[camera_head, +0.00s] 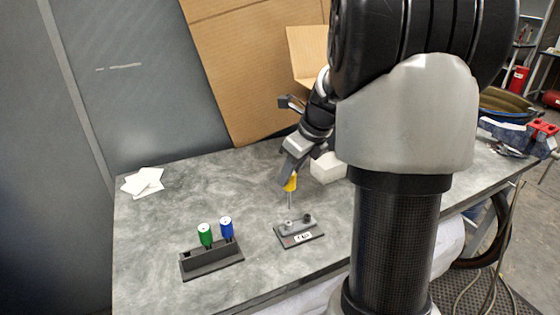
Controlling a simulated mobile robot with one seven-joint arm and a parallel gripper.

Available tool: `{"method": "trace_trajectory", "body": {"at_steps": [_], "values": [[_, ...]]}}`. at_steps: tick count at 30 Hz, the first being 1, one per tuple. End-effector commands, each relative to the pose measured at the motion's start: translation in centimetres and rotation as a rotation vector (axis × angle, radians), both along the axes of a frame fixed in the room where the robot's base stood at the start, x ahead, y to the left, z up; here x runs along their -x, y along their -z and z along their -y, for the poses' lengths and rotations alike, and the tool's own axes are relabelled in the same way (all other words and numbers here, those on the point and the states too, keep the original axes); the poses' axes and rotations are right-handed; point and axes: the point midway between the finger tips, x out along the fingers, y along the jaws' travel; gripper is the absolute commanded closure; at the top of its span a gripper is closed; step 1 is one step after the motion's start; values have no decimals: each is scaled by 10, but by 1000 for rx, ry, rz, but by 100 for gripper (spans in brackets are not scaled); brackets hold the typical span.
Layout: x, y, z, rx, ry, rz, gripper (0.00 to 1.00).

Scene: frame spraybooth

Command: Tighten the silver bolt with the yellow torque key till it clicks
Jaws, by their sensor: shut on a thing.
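My gripper (291,172) is shut on the yellow torque key (290,184). The key points down, its grey shaft (290,200) below the yellow handle. The shaft's lower end is close to the silver bolt (288,224) on a small dark plate (309,239). I cannot tell whether the tip touches the bolt. A darker bolt (307,218) stands to the right of the silver one. The plate has a white label on its front. The top of the yellow handle is hidden by the gripper.
A dark holder (205,267) to the left carries a green-handled key (205,235) and a blue-handled key (226,229), with an empty slot at its left. White papers (143,183) lie at the back left of the grey table (160,222). A cardboard box (306,55) and white block (327,168) are behind.

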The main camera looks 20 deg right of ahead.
Motion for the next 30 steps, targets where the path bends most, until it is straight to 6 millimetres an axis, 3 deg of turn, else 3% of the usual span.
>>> {"method": "trace_trajectory", "body": {"at_steps": [19,30], "values": [[0,-5,0,-3,-8,6,100],[0,31,0,-3,-9,5,100]]}}
